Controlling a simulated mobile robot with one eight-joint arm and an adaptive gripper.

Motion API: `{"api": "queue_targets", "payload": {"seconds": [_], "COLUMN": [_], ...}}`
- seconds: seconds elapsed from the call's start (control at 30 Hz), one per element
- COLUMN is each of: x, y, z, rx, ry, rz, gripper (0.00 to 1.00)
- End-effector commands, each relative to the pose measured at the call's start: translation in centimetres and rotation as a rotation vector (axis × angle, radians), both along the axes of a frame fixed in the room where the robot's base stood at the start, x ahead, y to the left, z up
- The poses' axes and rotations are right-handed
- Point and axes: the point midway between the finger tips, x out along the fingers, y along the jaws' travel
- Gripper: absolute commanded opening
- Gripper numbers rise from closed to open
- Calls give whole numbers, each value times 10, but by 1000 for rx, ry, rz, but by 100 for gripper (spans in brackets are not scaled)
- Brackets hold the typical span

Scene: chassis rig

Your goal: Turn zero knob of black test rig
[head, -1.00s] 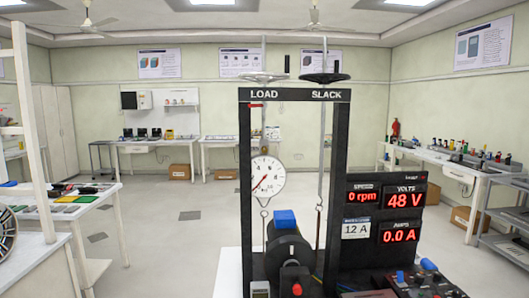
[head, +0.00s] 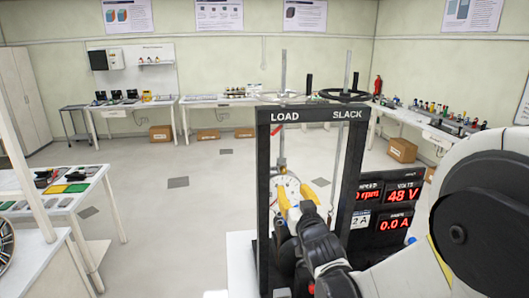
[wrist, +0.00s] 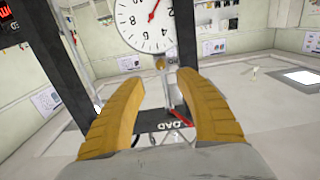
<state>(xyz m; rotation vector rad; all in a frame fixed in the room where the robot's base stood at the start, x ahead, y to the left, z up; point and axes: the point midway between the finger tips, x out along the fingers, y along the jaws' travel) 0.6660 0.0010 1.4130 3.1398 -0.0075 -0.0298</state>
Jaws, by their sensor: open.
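The black test rig (head: 263,150) stands right of centre in the head view, with LOAD and SLACK on its top bar. Its white dial gauge (wrist: 145,22) fills the top of the wrist view, upside down, with a red needle. A small brass knob (wrist: 160,62), which looks like the zero knob, sits at the dial's edge on the LOAD side. My gripper (wrist: 159,80) is open, its yellow fingers on either side of the knob's line and apart from it. In the head view my gripper (head: 295,188) covers most of the dial; the knob is hard to make out there.
Red displays (head: 398,194) stand on the rig's right, partly behind my arm. The rig's uprights flank my gripper. A side table (head: 60,197) with coloured items stands at left, with open floor between it and the rig.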

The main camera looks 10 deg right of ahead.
Motion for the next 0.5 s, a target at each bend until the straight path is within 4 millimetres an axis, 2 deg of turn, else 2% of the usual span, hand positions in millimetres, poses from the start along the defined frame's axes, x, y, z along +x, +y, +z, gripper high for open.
{"api": "queue_targets", "payload": {"seconds": [0.17, 0.5], "x": [13, 78], "y": [1, 1], "z": [3, 3], "rx": [-1, -1], "ry": [-20, -18], "rz": [6, 5], "gripper": [41, 41]}}
